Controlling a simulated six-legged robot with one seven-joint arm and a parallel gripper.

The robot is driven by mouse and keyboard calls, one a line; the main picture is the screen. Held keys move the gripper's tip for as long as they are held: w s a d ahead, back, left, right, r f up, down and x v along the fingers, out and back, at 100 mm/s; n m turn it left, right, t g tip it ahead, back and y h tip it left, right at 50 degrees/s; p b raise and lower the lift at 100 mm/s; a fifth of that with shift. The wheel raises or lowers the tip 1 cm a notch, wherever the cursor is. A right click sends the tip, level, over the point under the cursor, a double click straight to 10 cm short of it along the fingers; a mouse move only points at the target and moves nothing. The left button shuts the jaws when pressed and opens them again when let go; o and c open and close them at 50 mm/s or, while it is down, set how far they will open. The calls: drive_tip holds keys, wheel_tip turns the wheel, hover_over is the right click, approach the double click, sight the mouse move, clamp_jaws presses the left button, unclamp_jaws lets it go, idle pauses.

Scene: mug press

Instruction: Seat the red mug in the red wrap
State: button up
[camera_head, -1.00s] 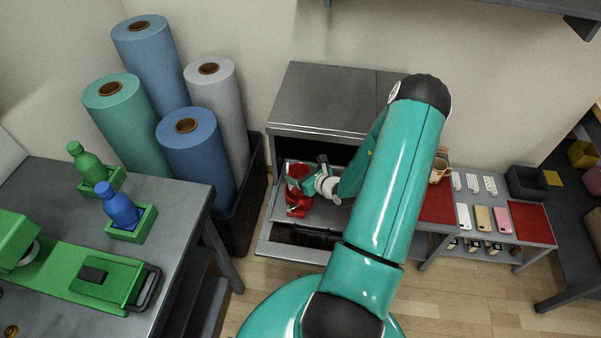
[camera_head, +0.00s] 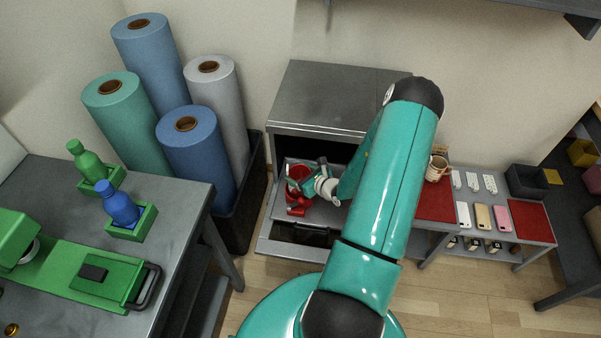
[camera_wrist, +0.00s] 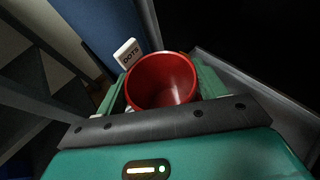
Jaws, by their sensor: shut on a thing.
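The red mug (camera_wrist: 161,82) is between the two fingers of my gripper (camera_wrist: 160,92) in the wrist view, with its open mouth facing the camera. My gripper is shut on it. In the head view the red mug (camera_head: 294,172) and my gripper (camera_head: 309,180) are over the grey pulled-out shelf (camera_head: 270,228) of the metal press. A red part (camera_head: 297,209), which looks like the red wrap, shows just below the mug. I cannot tell whether the mug touches it or sits inside it.
The metal press housing (camera_head: 330,95) rises behind the shelf. A dark bin of large rolls (camera_head: 197,150) stands close at left. A side table with a patterned mug (camera_head: 437,168), phones (camera_head: 482,216) and red mats (camera_head: 531,222) is at right. A small white DOTS tag (camera_wrist: 128,53) shows beside the mug.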

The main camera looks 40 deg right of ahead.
drive_tip(key=shift+f, duration=1.1)
drive_tip(key=o, duration=1.6)
drive_tip(key=shift+s, duration=0.1)
drive_tip(key=v, duration=1.3)
drive_tip(key=shift+s+r, duration=0.1)
drive_tip(key=shift+s, duration=0.2)
